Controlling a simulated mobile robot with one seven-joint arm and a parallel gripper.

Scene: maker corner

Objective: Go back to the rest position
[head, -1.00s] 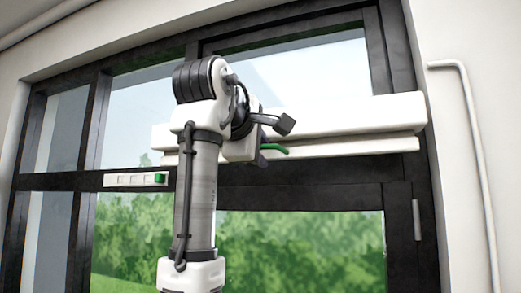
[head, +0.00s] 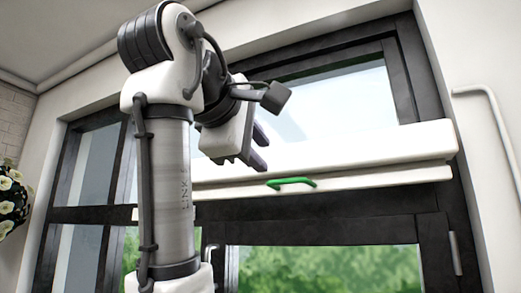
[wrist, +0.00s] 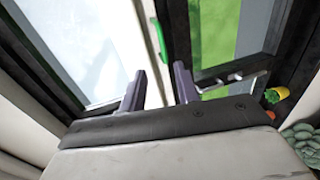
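My gripper (head: 263,148) is raised in front of the window, with its dark fingers pointing right and down in the head view. The wrist view shows both fingers of my gripper (wrist: 159,80) apart, with nothing between them. A green handle (head: 292,184) sits on the lower bar of a long white blind-like housing (head: 370,155) across the window. The handle is apart from my fingers, below and right of them in the head view. The handle also shows beyond the fingertips in the wrist view (wrist: 160,42).
The dark window frame (head: 330,229) stands behind my arm. A white pipe (head: 495,130) runs down the right wall. White flowers (head: 8,198) hang at the far left.

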